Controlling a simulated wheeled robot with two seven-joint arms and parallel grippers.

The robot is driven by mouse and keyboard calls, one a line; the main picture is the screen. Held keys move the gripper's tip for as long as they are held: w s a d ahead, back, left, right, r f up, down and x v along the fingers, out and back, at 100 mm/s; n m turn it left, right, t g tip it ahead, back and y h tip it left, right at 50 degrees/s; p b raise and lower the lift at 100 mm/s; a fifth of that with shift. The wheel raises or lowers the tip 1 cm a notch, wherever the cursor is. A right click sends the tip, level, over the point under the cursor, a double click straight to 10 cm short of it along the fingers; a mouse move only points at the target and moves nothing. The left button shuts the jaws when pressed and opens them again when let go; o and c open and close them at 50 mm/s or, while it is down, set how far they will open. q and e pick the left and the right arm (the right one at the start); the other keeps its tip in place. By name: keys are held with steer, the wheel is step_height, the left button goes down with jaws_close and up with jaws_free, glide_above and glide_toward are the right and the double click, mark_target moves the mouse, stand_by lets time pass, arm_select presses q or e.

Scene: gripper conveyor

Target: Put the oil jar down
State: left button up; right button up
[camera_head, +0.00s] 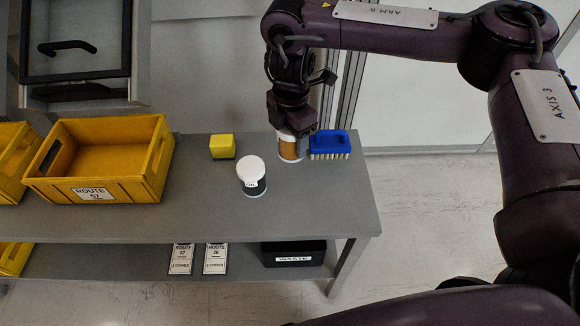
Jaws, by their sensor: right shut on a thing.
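My right gripper (291,131) comes down from above at the back right of the grey table (320,205). It is shut on the oil jar (290,152), an amber jar with a white top and white base, held upright. The fingers hide part of its top. I cannot tell whether its base touches the table. My left gripper is not in view.
A blue brush (330,144) lies close to the right of the held jar. A yellow block (222,147) and a yellow crate (120,190) are to the left. A black waste bin (294,253) is below. The table's front right is clear.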

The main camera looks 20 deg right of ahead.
step_height(320, 180, down, 10)
steer(key=shift+r+p, duration=0.2)
steer(key=shift+p, duration=0.1)
steer(key=o, duration=1)
steer(key=shift+f, duration=0.1)
steer(key=shift+o, duration=0.2)
